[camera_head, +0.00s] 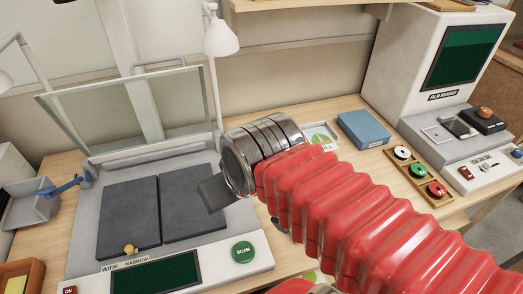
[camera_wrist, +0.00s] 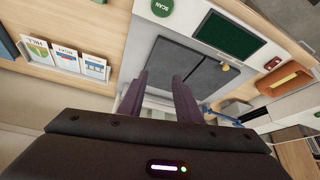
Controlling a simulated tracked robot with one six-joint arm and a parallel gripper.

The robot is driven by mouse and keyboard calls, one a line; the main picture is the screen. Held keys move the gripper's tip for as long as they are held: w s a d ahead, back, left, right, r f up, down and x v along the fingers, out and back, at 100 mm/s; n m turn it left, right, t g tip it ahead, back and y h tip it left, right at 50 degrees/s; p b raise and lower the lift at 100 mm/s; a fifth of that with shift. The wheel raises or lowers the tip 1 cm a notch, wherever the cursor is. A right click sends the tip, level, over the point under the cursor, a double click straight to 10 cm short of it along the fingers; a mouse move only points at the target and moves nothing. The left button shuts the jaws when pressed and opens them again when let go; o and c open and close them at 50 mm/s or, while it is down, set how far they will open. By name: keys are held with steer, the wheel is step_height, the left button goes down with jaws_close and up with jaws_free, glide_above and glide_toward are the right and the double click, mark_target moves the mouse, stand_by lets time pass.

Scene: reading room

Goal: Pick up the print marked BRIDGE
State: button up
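Three small prints stand side by side in a pale rack in the wrist view. One has a green picture and a label that looks like HILL (camera_wrist: 37,50). The middle print (camera_wrist: 66,61) and the blue-toned end print (camera_wrist: 94,68) have labels too small to read surely, so I cannot tell which is BRIDGE. In the head view one green print (camera_head: 321,135) shows behind my arm; the others are hidden. My gripper (camera_wrist: 160,98) is open and empty, its two dark fingers apart. In the head view it is above the scanner's right pad, left of the prints.
The flatbed scanner (camera_head: 255,251) has its glass lid (camera_head: 133,106) raised. A white lamp (camera_head: 220,38) stands behind it. A blue box (camera_head: 364,129), a tray of coloured reels (camera_head: 392,165) and a film reader (camera_head: 428,60) are to the right.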

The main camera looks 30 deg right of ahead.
steer(key=shift+o, duration=0.5)
